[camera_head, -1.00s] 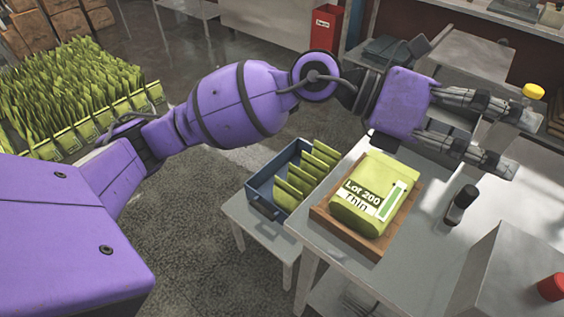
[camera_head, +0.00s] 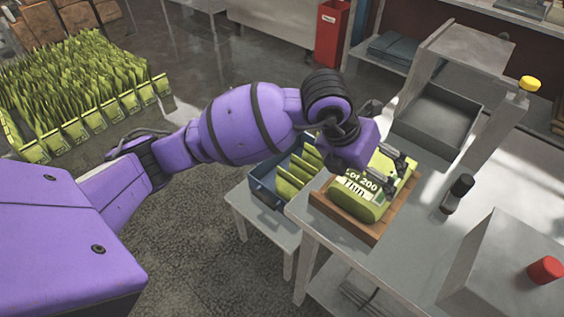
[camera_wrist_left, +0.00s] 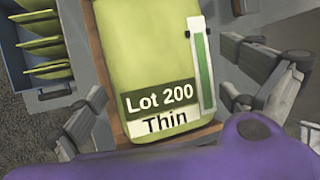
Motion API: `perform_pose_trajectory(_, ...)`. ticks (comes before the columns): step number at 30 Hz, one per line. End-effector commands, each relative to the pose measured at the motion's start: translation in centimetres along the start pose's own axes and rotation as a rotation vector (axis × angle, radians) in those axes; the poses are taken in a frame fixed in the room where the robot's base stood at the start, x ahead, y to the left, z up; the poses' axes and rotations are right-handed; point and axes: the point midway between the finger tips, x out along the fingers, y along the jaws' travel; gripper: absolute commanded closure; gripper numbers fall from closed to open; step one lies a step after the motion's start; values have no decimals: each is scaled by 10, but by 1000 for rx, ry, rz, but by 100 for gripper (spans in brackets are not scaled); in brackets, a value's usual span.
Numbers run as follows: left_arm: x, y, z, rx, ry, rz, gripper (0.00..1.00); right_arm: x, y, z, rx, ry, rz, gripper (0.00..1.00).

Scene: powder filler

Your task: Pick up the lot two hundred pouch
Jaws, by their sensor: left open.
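The lot two hundred pouch (camera_head: 362,200) is a green bag labelled "Lot 200 Thin", lying in a shallow wooden tray (camera_head: 345,226) on the grey table. It fills the middle of the left wrist view (camera_wrist_left: 150,50). My left gripper (camera_head: 397,170) is over the pouch, its wrist covering part of it in the head view. In the left wrist view its fingers (camera_wrist_left: 165,100) are spread wide, one on each side of the pouch, apart from it. Whether the fingertips reach down to the pouch's level is unclear. My right gripper is not in view.
A blue bin (camera_head: 262,187) with several green pouches stands on a low stand left of the table. A black-capped bottle (camera_head: 457,194) and a grey box with a red knob (camera_head: 545,269) stand right of the tray. A grey machine with a yellow knob (camera_head: 529,83) is behind.

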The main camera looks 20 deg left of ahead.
Motion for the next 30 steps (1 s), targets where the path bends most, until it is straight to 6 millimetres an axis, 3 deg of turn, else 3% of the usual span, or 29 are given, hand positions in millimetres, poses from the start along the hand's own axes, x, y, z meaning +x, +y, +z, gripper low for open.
perform_pose_trajectory(6,21,-2,2,4,-3,-2,0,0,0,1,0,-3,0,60)
perform_pose_trajectory(30,26,0,0,5,-4,-1,0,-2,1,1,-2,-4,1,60)
